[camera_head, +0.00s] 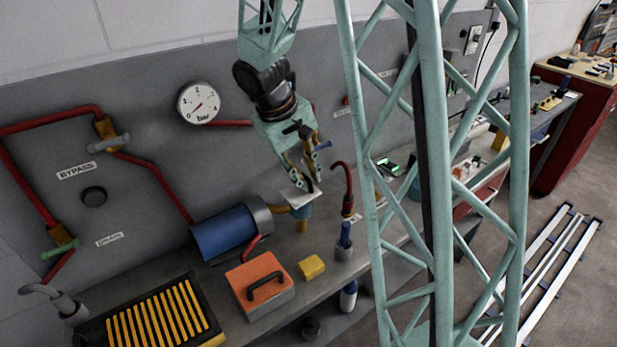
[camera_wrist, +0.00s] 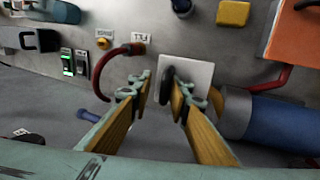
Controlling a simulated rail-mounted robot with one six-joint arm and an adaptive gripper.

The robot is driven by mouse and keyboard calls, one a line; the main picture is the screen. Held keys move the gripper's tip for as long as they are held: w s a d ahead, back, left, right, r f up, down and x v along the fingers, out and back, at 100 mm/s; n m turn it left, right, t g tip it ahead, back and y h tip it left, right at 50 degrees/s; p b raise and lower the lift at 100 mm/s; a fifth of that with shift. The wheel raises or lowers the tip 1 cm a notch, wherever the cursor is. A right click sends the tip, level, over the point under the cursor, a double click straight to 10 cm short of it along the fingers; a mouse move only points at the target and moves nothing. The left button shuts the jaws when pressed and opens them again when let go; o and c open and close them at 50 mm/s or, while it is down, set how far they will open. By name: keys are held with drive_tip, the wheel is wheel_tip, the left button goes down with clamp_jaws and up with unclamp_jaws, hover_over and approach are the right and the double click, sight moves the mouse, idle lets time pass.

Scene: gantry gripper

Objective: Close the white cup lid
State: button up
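The white square lid (camera_head: 299,200) shows in the head view at the top of a small teal cup (camera_head: 301,212) on a yellow stem. The lid looks tilted, and how far it covers the cup cannot be told. In the wrist view the white lid (camera_wrist: 203,77) lies just beyond my right finger, with a dark oval piece (camera_wrist: 167,84) at its left edge. My gripper (camera_head: 314,187) is just above the lid. In the wrist view my gripper (camera_wrist: 160,90) is open, with a gap between its yellow-padded fingers. Whether a finger touches the lid is unclear.
A curved red pipe (camera_head: 347,183) is close on the right. An orange box (camera_head: 259,283) with a black handle and a yellow block (camera_head: 311,267) sit in front on the bench. A pressure gauge (camera_head: 199,103) is on the wall panel.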

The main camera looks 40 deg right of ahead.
drive_tip(key=shift+w+a, duration=0.15)
drive_tip(key=shift+w, duration=0.15)
drive_tip(key=shift+r, duration=0.15)
